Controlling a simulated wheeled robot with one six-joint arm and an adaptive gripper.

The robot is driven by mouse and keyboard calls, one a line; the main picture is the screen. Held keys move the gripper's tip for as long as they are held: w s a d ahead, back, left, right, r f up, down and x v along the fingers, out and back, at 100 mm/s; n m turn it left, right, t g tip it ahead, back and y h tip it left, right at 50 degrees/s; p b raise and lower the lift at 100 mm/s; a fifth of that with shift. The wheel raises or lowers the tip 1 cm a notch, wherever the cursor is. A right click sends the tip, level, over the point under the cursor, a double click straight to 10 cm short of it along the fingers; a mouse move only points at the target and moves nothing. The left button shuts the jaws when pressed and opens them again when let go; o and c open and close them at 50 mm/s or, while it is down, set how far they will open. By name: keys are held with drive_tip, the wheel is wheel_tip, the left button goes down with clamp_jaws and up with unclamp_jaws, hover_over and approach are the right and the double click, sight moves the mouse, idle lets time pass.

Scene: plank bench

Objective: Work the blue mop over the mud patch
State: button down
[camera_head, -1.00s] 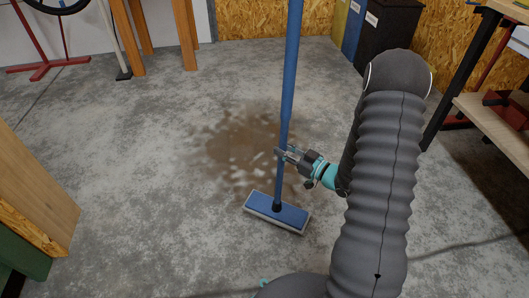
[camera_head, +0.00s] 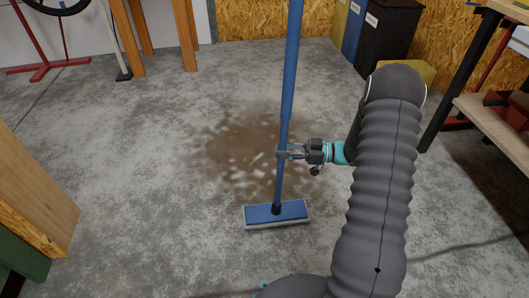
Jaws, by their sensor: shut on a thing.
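The blue mop (camera_head: 287,85) stands nearly upright. Its flat blue head (camera_head: 262,213) with a pale lower edge is down at floor level, just in front of the mud patch. The brown mud patch (camera_head: 240,145) lies on the grey concrete, blotchy with paler spots, behind and left of the mop head. Part of it is hidden by the mop's handle. My gripper (camera_head: 284,152) is shut on the lower part of the mop's handle, coming in from the right.
Wooden legs (camera_head: 187,35) and a red stand (camera_head: 43,70) are at the back left. Bins (camera_head: 385,35) stand at the back right. A workbench (camera_head: 490,110) is at the right, a wooden and green piece (camera_head: 30,195) at the left. The floor around the patch is clear.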

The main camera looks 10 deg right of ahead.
drive_tip(key=shift+r, duration=0.15)
drive_tip(key=shift+r+p, duration=1.05)
drive_tip(key=shift+r, duration=0.3)
